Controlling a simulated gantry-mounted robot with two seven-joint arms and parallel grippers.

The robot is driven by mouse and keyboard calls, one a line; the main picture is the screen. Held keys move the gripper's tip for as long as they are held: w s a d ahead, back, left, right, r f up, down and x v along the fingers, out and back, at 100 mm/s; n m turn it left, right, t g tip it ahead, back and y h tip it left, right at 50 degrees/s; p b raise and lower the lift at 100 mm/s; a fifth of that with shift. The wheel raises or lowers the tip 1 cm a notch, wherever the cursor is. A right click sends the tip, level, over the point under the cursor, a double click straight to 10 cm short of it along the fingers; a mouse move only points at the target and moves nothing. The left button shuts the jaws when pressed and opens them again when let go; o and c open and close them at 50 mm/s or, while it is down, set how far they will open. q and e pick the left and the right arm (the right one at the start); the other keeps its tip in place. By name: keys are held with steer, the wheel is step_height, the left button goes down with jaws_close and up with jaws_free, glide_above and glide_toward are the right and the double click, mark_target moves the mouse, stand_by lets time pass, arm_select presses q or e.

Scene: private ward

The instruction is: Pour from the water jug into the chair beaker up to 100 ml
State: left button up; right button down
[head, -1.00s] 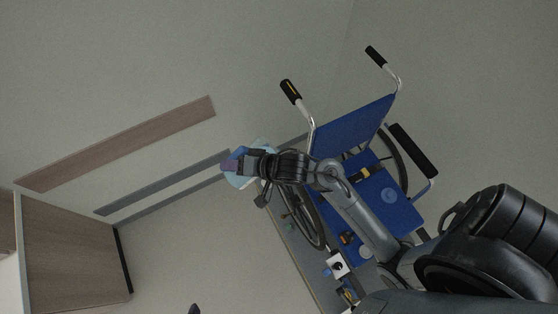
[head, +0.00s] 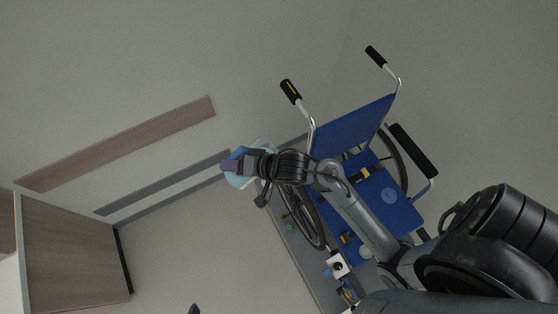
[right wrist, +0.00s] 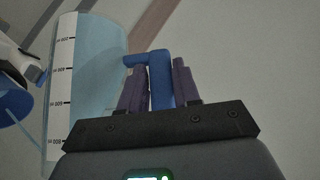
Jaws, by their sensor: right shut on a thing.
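The water jug (head: 239,181) is pale blue and see-through, with a blue handle, in the middle of the head view. My right gripper (head: 230,166) is shut on the handle. In the right wrist view the purple fingers (right wrist: 158,88) close on the blue handle (right wrist: 159,72), with the jug wall (right wrist: 98,70) and its white ml scale to the left. The water level is not clear. A dark tip at the bottom edge seems to be my left gripper (head: 194,309).
The blue wheelchair (head: 350,122) stands at the right, its wheel beside my right forearm. A narrow surface below it holds a white box (head: 337,264) and small items. A wooden cabinet (head: 72,248) is at lower left. The floor or wall between is bare.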

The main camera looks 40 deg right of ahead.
steer(key=shift+d+r, duration=0.1)
steer(key=shift+d, duration=0.1)
steer(key=shift+y, duration=0.3)
stand_by(0.4)
steer(key=shift+a+h, duration=0.3)
steer(key=shift+h, duration=0.1)
steer(key=shift+w+a+f+n+h, duration=0.1)
steer(key=shift+a+f+n+h, duration=0.1)
steer(key=shift+f+n+h, duration=0.15)
steer(key=shift+w+a+f+g+h+b, duration=0.15)
steer(key=shift+f+g+h+b, duration=0.15)
steer(key=shift+b, duration=0.25)
steer(key=shift+a+r+n+h, duration=0.1)
steer(key=shift+n+h, duration=0.15)
steer(key=shift+b, duration=0.35)
